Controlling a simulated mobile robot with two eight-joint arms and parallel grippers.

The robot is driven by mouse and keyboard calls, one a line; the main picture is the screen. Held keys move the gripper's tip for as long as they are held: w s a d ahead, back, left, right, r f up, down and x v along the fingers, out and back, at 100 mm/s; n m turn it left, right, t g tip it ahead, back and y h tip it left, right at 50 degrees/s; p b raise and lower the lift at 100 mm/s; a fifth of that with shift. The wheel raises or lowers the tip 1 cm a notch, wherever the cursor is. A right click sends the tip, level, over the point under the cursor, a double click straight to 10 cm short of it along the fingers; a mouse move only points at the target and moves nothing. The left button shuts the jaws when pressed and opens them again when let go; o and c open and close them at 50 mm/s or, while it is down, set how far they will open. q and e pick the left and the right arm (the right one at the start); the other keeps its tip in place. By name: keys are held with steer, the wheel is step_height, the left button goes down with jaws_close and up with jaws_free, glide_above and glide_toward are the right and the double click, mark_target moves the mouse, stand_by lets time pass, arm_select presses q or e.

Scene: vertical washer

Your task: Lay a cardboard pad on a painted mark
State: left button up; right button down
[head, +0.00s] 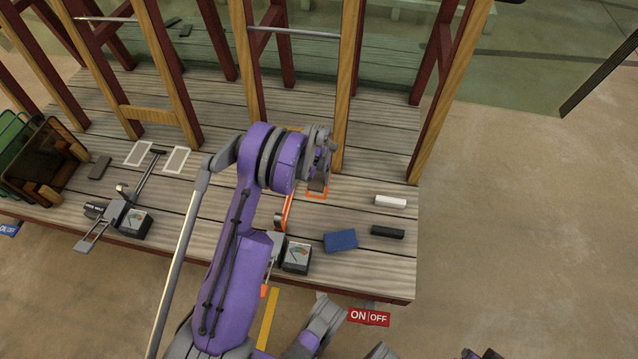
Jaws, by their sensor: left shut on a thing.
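My left gripper (320,170) is at the end of the purple arm, above the right part of the plank deck. It is shut on a small grey-brown piece (318,185), which looks like the cardboard pad; the gripper hides part of it. An orange outlined mark (318,196) shows just below and around the held piece. I cannot tell whether the piece touches the deck. Two white outlined rectangles (139,153) (175,160) lie on the left part of the deck. My right gripper cannot be made out.
A blue block (340,240), a black bar (387,232) and a white bar (390,201) lie right of the gripper. Gauge boxes (135,223) (297,257) stand near the front edge. A dark flat piece (99,167) lies left, beside a rack (45,165). Wooden posts (348,80) rise behind.

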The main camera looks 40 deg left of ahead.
arm_select(q)
steer(key=shift+w+a+f, duration=0.1)
steer(key=shift+a+f, duration=0.25)
steer(key=shift+w+a+f+b, duration=0.2)
steer(key=shift+w+f+b, duration=0.25)
steer(key=shift+f, duration=0.5)
steer(key=shift+w+a+f+b, duration=0.25)
steer(key=shift+f+b, duration=0.4)
steer(key=shift+f, duration=0.35)
steer(key=shift+w+a+f+b, duration=0.15)
steer(key=shift+w+f+b, duration=0.35)
steer(key=shift+f, duration=0.45)
steer(key=shift+s+f+b, duration=0.1)
steer(key=shift+f+b, duration=0.6)
steer(key=shift+f, duration=0.05)
steer(key=o, duration=1.3)
steer(key=shift+o, duration=0.2)
step_height(320, 180, up, 11)
steer(key=p, duration=0.3)
steer(key=shift+f, duration=0.15)
